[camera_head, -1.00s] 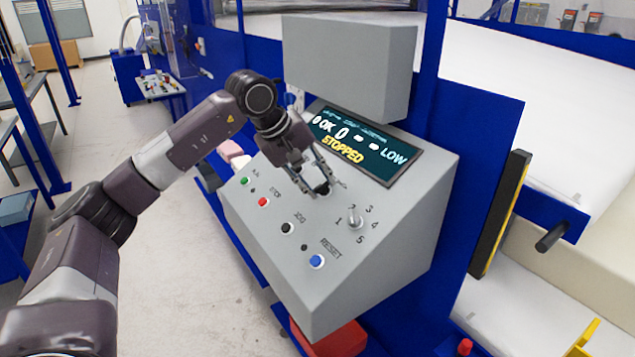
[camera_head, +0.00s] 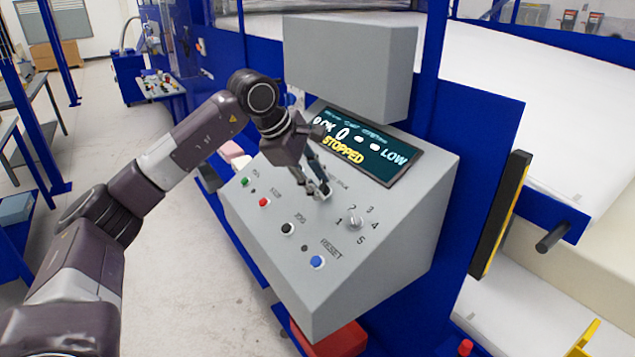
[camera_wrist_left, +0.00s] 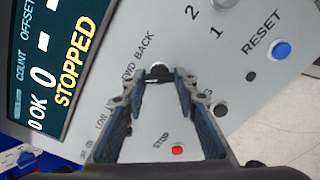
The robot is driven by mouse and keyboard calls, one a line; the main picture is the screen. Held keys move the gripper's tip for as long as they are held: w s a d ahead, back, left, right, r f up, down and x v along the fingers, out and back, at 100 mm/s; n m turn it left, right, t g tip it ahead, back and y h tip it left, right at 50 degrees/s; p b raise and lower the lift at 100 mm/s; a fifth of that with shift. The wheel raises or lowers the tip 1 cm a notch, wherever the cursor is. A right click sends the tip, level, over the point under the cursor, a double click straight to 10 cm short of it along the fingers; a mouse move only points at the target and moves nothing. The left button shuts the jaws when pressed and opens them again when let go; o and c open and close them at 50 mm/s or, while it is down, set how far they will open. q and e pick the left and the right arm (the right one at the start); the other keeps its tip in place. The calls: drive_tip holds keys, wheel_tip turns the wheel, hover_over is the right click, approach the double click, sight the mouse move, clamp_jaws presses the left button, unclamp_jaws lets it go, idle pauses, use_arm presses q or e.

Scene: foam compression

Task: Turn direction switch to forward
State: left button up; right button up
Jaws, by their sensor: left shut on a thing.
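My left gripper (camera_head: 321,191) is at the upper middle of the sloped grey control panel (camera_head: 272,222), below the display. It is shut on the direction switch, a small dark knob (camera_wrist_left: 159,73) that shows between the fingertips in the left wrist view. The labels FWD and BACK sit beside the switch in that view. In the head view the fingers mostly hide the switch. The display (camera_head: 365,149) reads STOPPED, OK 0 and LOW. My right gripper is not in view.
A numbered selector knob (camera_head: 355,221) stands to the right of my gripper. Green (camera_head: 244,182), red (camera_head: 264,202), black (camera_head: 288,229) and blue RESET (camera_head: 317,262) buttons line the panel's lower left. A grey box (camera_head: 345,67) overhangs behind the display.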

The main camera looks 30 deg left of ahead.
use_arm(q)
drive_tip(key=shift+r+n, duration=0.1)
drive_tip(key=shift+n, duration=0.4)
drive_tip(key=o, duration=1.2)
drive_tip(key=shift+c, duration=0.2)
drive_tip(key=v, duration=1.2)
